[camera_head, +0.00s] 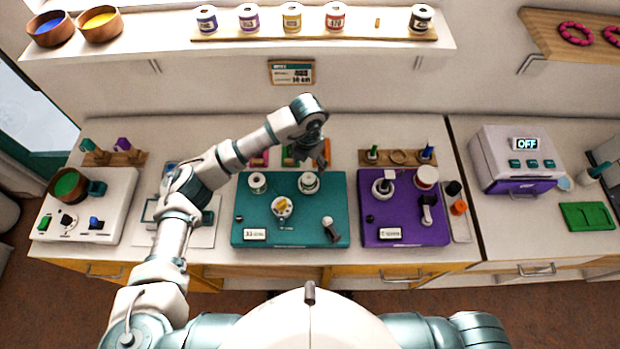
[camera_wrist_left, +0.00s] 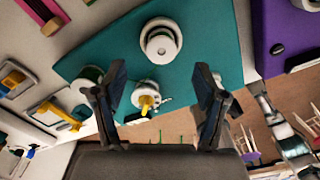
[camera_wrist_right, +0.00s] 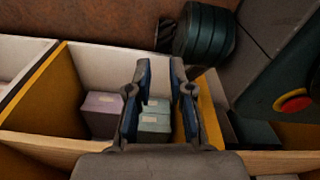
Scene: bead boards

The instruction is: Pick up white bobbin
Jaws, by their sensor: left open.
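A plain white bobbin (camera_head: 257,182) stands upright at the back left of the teal board (camera_head: 240,225). A second white spool (camera_head: 308,182) with green on it stands to its right. Two spools also show in the left wrist view, one ahead of the jaws (camera_wrist_left: 160,40) and one near the left finger (camera_wrist_left: 88,80); I cannot tell surely which is which. My left gripper (camera_head: 318,155) hangs over the back right of the teal board; its jaws (camera_wrist_left: 160,85) are apart, holding nothing. My right gripper (camera_wrist_right: 161,75) shows only in its wrist view, its fingers a little apart and empty.
The purple board (camera_head: 400,230) to the right carries more spools. The right wrist view shows an open drawer with boxes (camera_wrist_right: 154,120).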

